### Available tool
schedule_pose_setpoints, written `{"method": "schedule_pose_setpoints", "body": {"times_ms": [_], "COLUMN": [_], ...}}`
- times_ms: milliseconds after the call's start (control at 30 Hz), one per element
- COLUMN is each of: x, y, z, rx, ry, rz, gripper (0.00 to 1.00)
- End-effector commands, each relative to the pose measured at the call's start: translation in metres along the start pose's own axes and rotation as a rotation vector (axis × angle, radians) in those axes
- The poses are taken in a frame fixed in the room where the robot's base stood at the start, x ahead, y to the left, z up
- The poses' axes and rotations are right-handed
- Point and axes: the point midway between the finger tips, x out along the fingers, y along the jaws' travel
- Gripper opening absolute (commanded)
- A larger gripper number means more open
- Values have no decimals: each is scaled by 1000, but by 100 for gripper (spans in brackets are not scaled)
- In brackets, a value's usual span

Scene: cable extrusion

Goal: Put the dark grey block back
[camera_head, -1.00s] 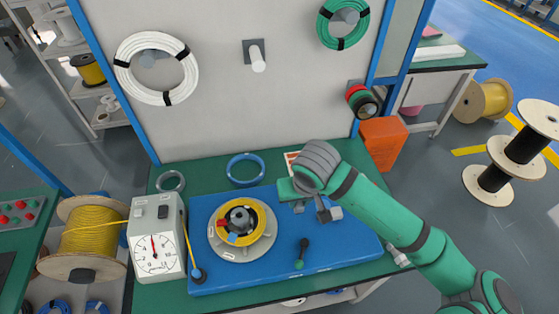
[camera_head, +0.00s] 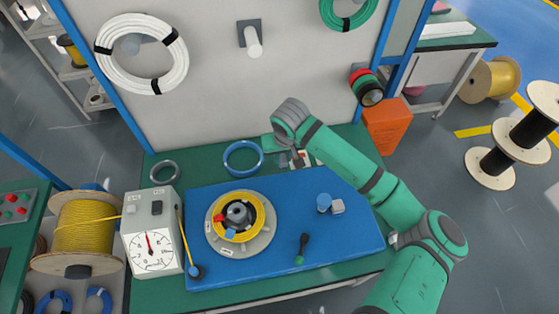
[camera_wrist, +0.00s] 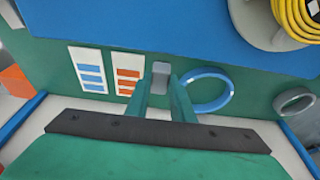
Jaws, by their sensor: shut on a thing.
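My gripper (camera_head: 288,156) is over the back of the green table, behind the blue board (camera_head: 285,250). In the wrist view my gripper (camera_wrist: 161,84) has its two green fingers shut on a small grey block (camera_wrist: 161,69), which shows at the fingertips. The block looks to be just above or on the green table top; I cannot tell if it touches. In the head view the block is mostly hidden by my gripper and hard to make out.
A blue-marked card (camera_wrist: 88,70) and an orange-marked card (camera_wrist: 126,71) lie beside the held block. A blue ring (camera_head: 243,158) lies on its other side. A yellow coil (camera_head: 240,216), a black-handled tool (camera_head: 303,248) and a dial gauge (camera_head: 152,235) stand nearer the front.

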Motion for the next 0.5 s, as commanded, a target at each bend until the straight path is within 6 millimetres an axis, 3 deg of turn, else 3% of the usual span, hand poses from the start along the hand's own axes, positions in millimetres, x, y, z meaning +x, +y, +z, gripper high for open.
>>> {"method": "schedule_pose_setpoints", "body": {"times_ms": [200,500], "x": [33,53], "y": [-5,-5], "z": [-14,-18], "rx": [1,2], "ry": [-1,-1], "rz": [0,1], "gripper": [2,2]}}
